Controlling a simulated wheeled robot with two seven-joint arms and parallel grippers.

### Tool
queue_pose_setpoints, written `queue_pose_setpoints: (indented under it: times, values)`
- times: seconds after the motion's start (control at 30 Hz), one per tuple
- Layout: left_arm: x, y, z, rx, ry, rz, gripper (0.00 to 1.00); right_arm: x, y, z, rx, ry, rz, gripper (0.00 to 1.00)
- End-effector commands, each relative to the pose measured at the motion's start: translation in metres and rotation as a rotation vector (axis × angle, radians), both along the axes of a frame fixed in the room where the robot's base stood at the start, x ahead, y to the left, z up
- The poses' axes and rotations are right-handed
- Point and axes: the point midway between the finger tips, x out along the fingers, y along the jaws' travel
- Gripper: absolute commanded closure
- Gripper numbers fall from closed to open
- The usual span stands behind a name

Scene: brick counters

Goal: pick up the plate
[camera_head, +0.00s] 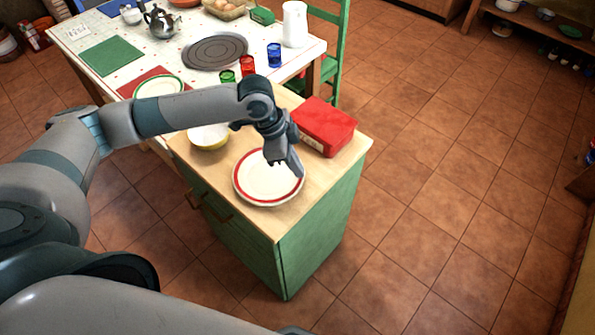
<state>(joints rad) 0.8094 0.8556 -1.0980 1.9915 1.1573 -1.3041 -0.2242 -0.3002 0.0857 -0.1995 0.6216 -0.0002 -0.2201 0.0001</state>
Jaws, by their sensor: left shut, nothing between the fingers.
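A white plate with a red rim (262,188) lies flat on the wooden top of a green cabinet (318,237). My left gripper (283,165) points down over the far right part of this plate, with its fingers shut and empty. Whether the fingertips touch the plate I cannot tell. My right gripper is not in view.
A red box (325,126) stands just right of my gripper, and a yellow bowl (208,137) stands left of it. The white table (130,55) behind holds cups, a teapot (160,22), a grey round mat (214,51) and a white pitcher (295,24). The tiled floor at right is clear.

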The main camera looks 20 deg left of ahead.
Motion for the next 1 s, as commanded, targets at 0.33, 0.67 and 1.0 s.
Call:
queue_pose_setpoints:
  times: [0.33,0.67,1.0]
  values:
    - [-0.005,0.018,0.052,0.001,-0.002,0.002,1.00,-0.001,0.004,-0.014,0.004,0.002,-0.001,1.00]
    - [-0.008,0.021,0.064,0.001,0.000,0.001,1.00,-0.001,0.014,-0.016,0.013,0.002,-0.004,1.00]
    - [-0.010,0.012,0.061,-0.003,0.000,-0.017,1.00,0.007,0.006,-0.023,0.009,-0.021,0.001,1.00]
